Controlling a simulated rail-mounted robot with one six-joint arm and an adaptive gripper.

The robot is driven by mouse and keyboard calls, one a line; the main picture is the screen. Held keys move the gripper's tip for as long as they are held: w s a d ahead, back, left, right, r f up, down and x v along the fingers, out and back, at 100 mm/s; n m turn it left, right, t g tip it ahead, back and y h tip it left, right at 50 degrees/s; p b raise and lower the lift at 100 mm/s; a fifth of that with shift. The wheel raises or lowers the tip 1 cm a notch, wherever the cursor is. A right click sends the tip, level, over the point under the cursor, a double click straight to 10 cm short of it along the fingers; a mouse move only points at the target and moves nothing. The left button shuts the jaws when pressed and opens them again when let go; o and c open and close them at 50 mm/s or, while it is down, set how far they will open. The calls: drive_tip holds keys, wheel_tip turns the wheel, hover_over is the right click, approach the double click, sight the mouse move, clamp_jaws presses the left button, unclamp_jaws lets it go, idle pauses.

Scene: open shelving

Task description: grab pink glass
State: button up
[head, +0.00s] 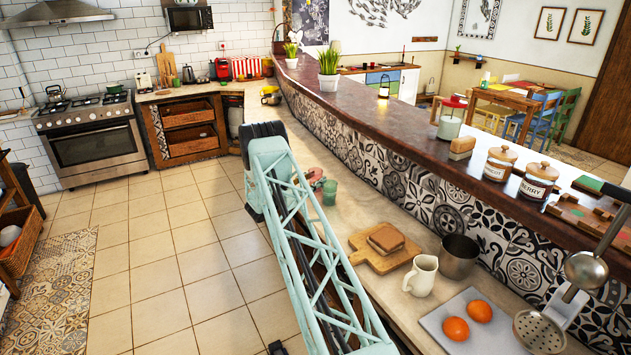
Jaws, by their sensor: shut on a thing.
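A small pink shape (315,174), which looks like the pink glass, shows just right of my arm on the lower counter. My arm covers part of it, and it is too small to make out clearly. A green glass (329,192) stands close beside it, nearer to the camera. My gripper cannot be made out; my pale green lattice arm hides the area where the arm ends. I cannot tell how the gripper sits relative to the pink glass.
The raised bar (400,125) runs along the right. The tiled floor at left is clear.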

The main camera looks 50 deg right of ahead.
wheel_tip(320, 180, up, 10)
idle(0.7)
drive_tip(key=shift+f, duration=0.1)
idle(0.3)
drive_tip(key=shift+w, duration=0.1)
